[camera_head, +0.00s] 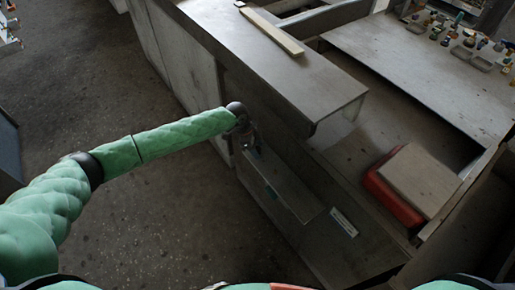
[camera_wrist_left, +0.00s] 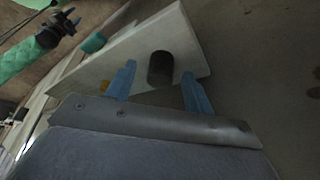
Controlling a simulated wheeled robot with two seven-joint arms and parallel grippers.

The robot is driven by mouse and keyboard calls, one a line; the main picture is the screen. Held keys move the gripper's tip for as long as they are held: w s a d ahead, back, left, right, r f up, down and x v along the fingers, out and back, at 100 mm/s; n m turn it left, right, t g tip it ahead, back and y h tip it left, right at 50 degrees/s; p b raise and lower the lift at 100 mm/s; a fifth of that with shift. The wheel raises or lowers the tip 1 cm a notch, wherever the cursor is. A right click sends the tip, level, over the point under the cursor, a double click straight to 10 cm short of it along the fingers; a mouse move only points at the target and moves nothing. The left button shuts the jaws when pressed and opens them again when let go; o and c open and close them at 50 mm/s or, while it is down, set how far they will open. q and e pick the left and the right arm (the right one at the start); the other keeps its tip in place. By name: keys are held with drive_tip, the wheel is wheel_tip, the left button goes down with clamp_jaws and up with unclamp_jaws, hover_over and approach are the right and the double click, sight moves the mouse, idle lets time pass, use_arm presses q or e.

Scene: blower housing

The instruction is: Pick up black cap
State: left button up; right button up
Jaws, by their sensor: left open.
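The black cap (camera_wrist_left: 160,68), a short dark cylinder, shows in the left wrist view against a pale flat surface (camera_wrist_left: 125,50). My left gripper (camera_wrist_left: 160,88) has its two blue fingertips apart, one to each side of the cap in the picture; I see no contact. In the head view my left gripper (camera_head: 254,151) hangs at the lower shelf beside the bench, and I cannot make out the cap there. A green-sleeved arm with a dark gripper (camera_wrist_left: 66,20), apparently my right one, shows small at the top left of the wrist view; its opening is unclear.
A teal piece (camera_wrist_left: 94,42) lies on the pale surface. The metal bench top (camera_head: 270,65) overhangs near my left gripper, with a wooden strip (camera_head: 272,32) on it. A red box (camera_head: 392,195) stands at right. Small items crowd the far table (camera_head: 430,55). The floor at left is clear.

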sight(258, 148)
use_arm(q)
drive_tip(key=shift+f, duration=0.15)
use_arm(e)
drive_tip(key=shift+s+d+f, duration=0.1)
use_arm(q)
drive_tip(key=c, duration=1)
drive_tip(key=shift+c, duration=0.2)
use_arm(e)
drive_tip(key=shift+d, duration=0.1)
